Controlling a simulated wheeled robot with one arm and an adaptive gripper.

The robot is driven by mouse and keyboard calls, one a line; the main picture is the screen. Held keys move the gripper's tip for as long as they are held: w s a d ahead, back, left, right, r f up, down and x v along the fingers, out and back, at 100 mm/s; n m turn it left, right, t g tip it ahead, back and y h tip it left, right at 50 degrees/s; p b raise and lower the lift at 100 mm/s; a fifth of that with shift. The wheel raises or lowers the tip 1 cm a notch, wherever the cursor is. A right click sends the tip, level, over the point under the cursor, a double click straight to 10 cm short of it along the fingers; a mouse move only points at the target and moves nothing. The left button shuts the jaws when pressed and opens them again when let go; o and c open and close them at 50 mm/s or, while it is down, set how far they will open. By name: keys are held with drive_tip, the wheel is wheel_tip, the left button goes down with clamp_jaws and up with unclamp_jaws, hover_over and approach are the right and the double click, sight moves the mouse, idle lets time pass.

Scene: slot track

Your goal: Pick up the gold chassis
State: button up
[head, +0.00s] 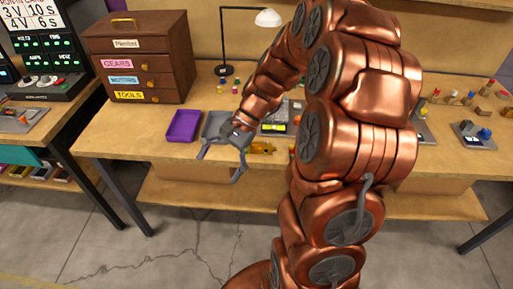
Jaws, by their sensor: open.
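The gold chassis (262,148) lies on the wooden workbench near its front edge, just right of my gripper. My copper arm rises in front of it on the right, and the chassis shows only small. My gripper (220,166) is open and empty, its two grey fingers spread toward the bench's front edge. It is to the left of the chassis, and I see no contact clearly.
A purple tray (184,126) and a grey tray (212,121) sit left of and behind my gripper. A wooden drawer cabinet (140,55) and a lamp (268,18) stand at the back. Small parts and a grey device (475,135) lie at right. The bench's front left is clear.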

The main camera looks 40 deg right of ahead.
drive_tip(key=w+d+f+m+t+y, duration=0.1)
drive_tip(key=w+d+f+m+t, duration=0.1)
drive_tip(key=w+d+f+m, duration=0.3)
drive_tip(key=w+d+m+t+y, duration=0.1)
drive_tip(key=w+d+m+t, duration=0.15)
drive_tip(key=d, duration=0.45)
drive_tip(key=m+t, duration=0.4)
drive_tip(key=m, duration=0.2)
approach(257, 143)
drive_tip(key=x, duration=0.4)
drive_tip(key=shift+s+a, duration=0.2)
drive_tip(key=shift+s, duration=0.15)
drive_tip(key=shift+d+f+t, duration=0.1)
drive_tip(key=shift+f+t, duration=0.05)
drive_tip(key=shift+t, duration=0.2)
drive_tip(key=shift+p+x, duration=1)
drive_tip(key=shift+x, duration=2.85)
drive_tip(key=shift+w+d, duration=0.1)
drive_tip(key=c, duration=1.3)
drive_tip(key=shift+o, duration=0.2)
